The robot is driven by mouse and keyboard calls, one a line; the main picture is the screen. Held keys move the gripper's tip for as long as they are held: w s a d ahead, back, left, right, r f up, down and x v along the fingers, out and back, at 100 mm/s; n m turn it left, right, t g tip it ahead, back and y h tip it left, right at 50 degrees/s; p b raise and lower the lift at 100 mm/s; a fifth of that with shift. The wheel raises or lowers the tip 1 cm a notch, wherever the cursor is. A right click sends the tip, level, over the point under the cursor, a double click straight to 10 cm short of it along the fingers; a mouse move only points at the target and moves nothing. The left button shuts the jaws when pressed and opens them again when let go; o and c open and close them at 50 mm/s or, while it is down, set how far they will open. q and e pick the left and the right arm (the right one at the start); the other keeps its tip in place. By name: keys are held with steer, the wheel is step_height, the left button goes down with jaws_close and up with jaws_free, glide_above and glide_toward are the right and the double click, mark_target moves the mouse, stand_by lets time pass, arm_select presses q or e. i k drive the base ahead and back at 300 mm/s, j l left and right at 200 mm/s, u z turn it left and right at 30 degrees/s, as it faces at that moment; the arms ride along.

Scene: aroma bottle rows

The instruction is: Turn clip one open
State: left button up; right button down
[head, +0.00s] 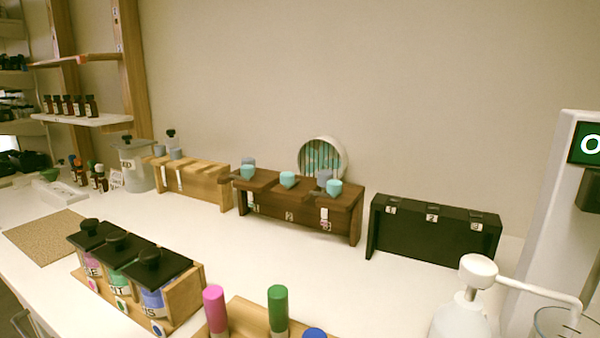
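A black rack (420,238) stands at the right of the white table, with white labels 1, 2 and 3 along its front. A small dark piece (396,199) sits on its top edge above label 1. A dark brown wooden rack (270,210) left of it also carries three small labels and holds bottles with teal caps. Which small part is clip one, and whether it is turned, I cannot tell at this size. Neither of my grippers shows clearly in the head view.
A light wood rack (205,188) stands further left. A wooden holder (185,290) with three black-lidded jars is at front left. A pink stick (215,309), a green stick (278,309) and a white pump bottle (462,315) stand in front. The table before the black rack is clear.

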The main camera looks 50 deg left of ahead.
mark_target(246, 171)
steer(key=u, duration=1.7)
